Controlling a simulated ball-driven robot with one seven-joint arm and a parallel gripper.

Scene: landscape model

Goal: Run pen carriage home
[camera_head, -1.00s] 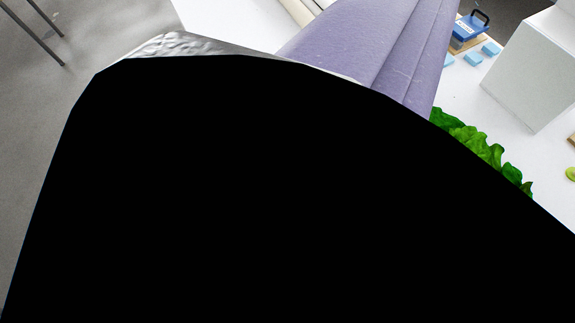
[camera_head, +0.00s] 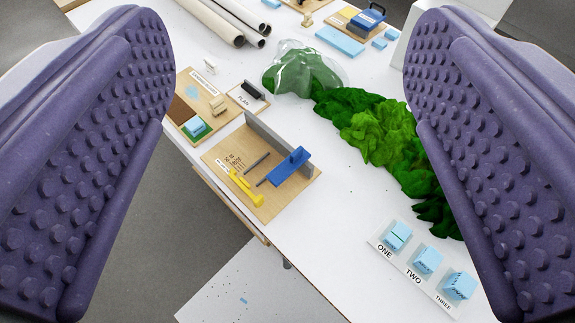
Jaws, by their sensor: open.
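A small wooden board (camera_head: 225,158) with a grey upright wall (camera_head: 279,143) along its far right side lies on the white table, near the middle of the view. On it are a blue block-like piece with an upright tab (camera_head: 290,167), a yellow piece (camera_head: 245,188) and dark rods. The blue piece may be the pen carriage; I cannot tell for sure. My gripper (camera_head: 290,55) is wide open and empty. Its two purple studded fingers fill the left and right sides, with the board between and beyond them.
Green model foliage (camera_head: 375,130) and a clear dome (camera_head: 302,72) stand right of the board. Light blue blocks labelled ONE, TWO, THREE (camera_head: 428,259) are at lower right. Long rolls (camera_head: 225,22) lie at the back. The table's edge runs close along the board's near left side.

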